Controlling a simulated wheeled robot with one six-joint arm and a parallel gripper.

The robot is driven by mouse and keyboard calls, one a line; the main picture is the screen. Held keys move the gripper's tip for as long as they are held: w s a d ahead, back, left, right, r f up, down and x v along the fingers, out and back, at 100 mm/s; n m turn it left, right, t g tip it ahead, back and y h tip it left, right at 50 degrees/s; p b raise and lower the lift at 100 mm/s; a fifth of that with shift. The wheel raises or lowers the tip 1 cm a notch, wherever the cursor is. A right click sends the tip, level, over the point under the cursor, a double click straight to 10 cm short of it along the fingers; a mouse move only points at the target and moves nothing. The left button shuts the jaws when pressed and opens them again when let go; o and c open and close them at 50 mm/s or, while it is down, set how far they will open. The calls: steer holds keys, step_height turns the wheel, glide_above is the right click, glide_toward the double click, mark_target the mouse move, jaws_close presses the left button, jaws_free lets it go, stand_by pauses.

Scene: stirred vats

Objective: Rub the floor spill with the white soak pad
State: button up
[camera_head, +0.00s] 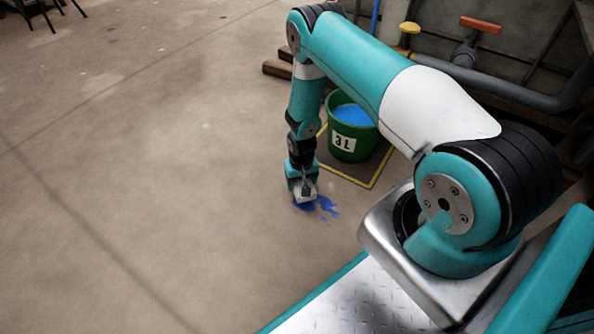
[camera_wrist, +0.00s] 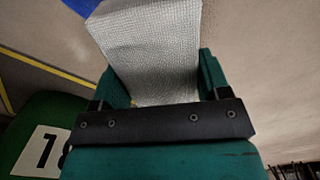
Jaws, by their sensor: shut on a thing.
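My gripper (camera_head: 304,190) is shut on the white soak pad (camera_wrist: 152,45), a textured white block that fills the space between the two fingers in the wrist view. In the head view the pad is small and mostly hidden by my gripper, low at the floor. The blue floor spill (camera_head: 325,205) shows just to the right of and below my gripper, with small splashes beside it. Part of the spill also shows at the top edge of the wrist view (camera_wrist: 80,6). I cannot tell whether the pad touches the floor.
A green bucket (camera_head: 350,142) with blue liquid and a label stands right behind my gripper, inside a yellow-edged floor marking (camera_head: 345,177). Grey pipes (camera_head: 520,92) with an orange-handled valve (camera_head: 480,25) run along the back right.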

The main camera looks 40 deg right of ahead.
steer(key=shift+r+p, duration=1.7)
steer(key=shift+r, duration=0.6)
